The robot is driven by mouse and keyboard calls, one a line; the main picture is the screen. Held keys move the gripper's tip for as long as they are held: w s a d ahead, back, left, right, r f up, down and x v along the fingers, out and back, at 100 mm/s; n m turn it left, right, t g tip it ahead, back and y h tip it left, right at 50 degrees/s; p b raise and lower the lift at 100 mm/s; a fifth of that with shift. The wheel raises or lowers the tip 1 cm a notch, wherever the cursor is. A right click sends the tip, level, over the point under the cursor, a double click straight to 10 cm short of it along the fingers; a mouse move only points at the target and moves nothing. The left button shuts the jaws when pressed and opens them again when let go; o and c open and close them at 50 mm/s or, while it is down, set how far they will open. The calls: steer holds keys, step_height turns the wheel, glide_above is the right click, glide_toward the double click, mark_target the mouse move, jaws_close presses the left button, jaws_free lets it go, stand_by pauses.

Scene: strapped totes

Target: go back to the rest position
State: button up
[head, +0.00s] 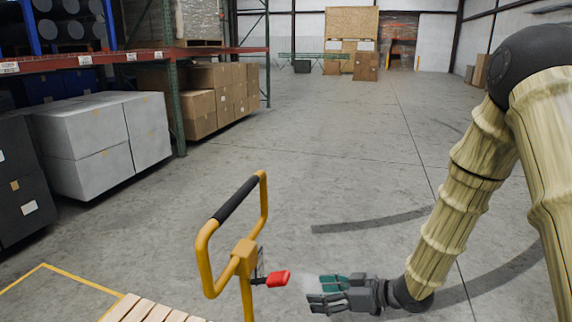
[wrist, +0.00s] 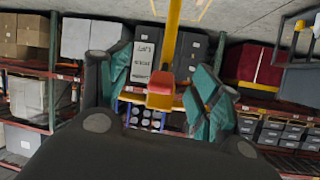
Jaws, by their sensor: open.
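My gripper (head: 322,293) is open and empty at the lower middle of the head view, with its fingers pointing left. Its teal-padded fingers (wrist: 160,97) also show spread apart in the wrist view. Just left of the fingers, with a gap, is a red lever or handle (head: 278,279) on a yellow cart handle frame (head: 205,262) with a black grip. The red part (wrist: 160,94) appears between the fingers in the wrist view, beyond them. A white sign with dark text (wrist: 144,54) hangs beside the yellow post there.
A wooden slatted deck (head: 150,311) lies at the bottom left, near yellow floor lines. Shelving racks (head: 174,108) with grey boxes (head: 88,122) and brown cartons (head: 200,116) line the left. Open concrete floor (head: 340,170) stretches across the middle to wooden crates (head: 350,52) at the back.

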steer(key=s+d+f+m+h, duration=0.25)
steer(key=s+f, duration=0.25)
steer(key=f, duration=0.3)
steer(key=s+d+f+m+g+h, duration=0.1)
steer(key=s+f+m+h, duration=0.2)
steer(key=f, duration=0.5)
steer(key=s+d+f+m+h, duration=0.2)
steer(key=s+f+m, duration=0.1)
steer(key=s+f, duration=0.35)
steer(key=s+d+f+m+g+h, duration=0.1)
steer(key=s+d+f+g+h, duration=0.1)
steer(key=s, duration=0.8)
steer(key=s+d+f+m+g+h, duration=0.2)
steer(key=s+d+f, duration=0.2)
steer(key=s+f, duration=0.3)
steer(key=s, duration=0.3)
steer(key=shift+s+d+f+g, duration=0.2)
steer(key=shift+s+d+g, duration=0.05)
steer(key=shift+s+g, duration=0.15)
